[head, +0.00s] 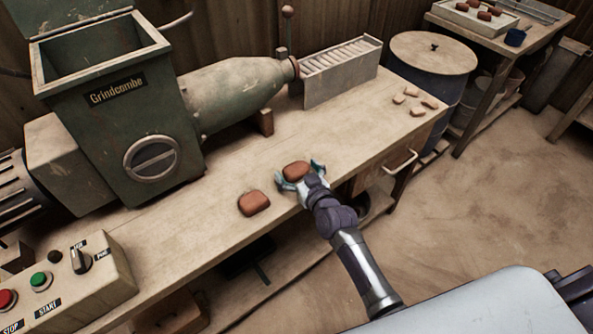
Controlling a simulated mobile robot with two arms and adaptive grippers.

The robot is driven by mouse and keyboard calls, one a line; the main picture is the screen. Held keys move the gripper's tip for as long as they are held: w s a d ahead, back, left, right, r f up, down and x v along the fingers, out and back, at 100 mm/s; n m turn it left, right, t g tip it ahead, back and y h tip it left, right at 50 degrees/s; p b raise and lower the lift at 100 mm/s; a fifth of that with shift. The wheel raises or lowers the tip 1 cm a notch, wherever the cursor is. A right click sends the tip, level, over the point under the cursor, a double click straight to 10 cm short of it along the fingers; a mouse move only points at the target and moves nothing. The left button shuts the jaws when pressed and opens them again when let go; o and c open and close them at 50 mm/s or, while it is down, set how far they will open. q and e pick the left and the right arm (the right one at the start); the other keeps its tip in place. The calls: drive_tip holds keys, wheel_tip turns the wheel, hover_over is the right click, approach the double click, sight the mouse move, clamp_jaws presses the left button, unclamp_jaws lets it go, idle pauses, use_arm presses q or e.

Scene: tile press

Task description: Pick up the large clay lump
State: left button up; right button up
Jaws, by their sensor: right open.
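Two reddish-brown clay lumps lie on the workbench near its front edge in the head view. One clay lump (254,203) lies to the left, clear of the gripper. The other clay lump (296,171) lies between the fingers of my right gripper (297,174). The right gripper is open, with a finger on either side of this lump; I cannot tell whether they touch it. The two lumps look close in size, and I cannot tell surely which is larger. My left gripper is not in view.
A control box (75,285) with buttons is at the lower left. A slotted rack (341,75) and several small pale lumps (411,92) are toward the right end. A blue drum (435,75) stands beyond.

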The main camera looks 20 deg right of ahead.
drive_tip(key=shift+c, duration=0.2)
drive_tip(key=c, duration=1.3)
drive_tip(key=shift+r, duration=0.1)
